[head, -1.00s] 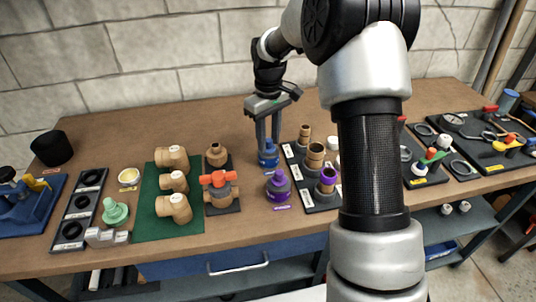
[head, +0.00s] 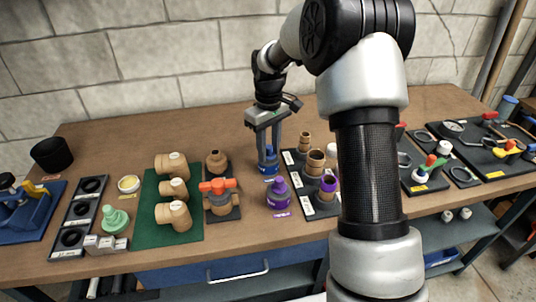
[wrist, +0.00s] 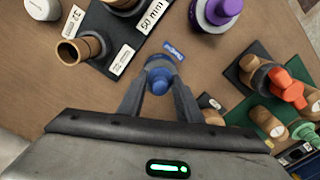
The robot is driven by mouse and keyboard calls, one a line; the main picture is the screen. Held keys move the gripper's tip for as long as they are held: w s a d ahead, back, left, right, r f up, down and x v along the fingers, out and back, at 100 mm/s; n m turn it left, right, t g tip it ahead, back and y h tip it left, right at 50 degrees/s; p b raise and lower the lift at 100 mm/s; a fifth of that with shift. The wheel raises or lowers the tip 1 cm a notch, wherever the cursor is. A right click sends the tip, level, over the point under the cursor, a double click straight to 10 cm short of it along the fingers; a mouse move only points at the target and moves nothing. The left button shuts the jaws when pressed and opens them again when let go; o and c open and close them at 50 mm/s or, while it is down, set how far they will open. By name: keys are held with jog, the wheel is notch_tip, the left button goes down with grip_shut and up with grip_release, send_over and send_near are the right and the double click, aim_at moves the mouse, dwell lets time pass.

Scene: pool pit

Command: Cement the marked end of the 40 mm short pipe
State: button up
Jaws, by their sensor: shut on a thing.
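My gripper (head: 268,150) points down and is shut on the blue can (head: 267,165), which stands at its label on the bench. In the wrist view the can's blue cap (wrist: 160,82) sits between the fingertips. To its right a black rack (head: 323,211) holds three tan short pipes. The front pipe (head: 328,183) has a purple upper end and is likely the 40 mm one, but its label is too small to read. The middle pipe (head: 316,160) and back pipe (head: 305,141) are plain tan. A purple can (head: 278,192) stands in front of the blue can.
Left of the gripper stand a tan valve with an orange handle (head: 218,187) and tan fittings on a green mat (head: 155,232). My arm hides part of the bench right of the rack. Bare bench (head: 236,133) lies behind the cans.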

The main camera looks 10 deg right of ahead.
jog(key=shift+r+p, duration=2.55)
jog(key=shift+r, duration=1)
jog(key=s+d+r+p, duration=0.25)
jog(key=s+d, duration=0.25)
jog(key=s, duration=0.5)
jog(key=s+d+r+p, duration=0.2)
jog(key=s+d+p, duration=0.3)
jog(key=s, duration=0.4)
jog(key=f+b, duration=0.3)
jog(key=s+d+f+b, duration=0.1)
jog(key=b, duration=0.1)
jog(key=shift+s+f, duration=0.1)
jog(key=shift+f, duration=0.1)
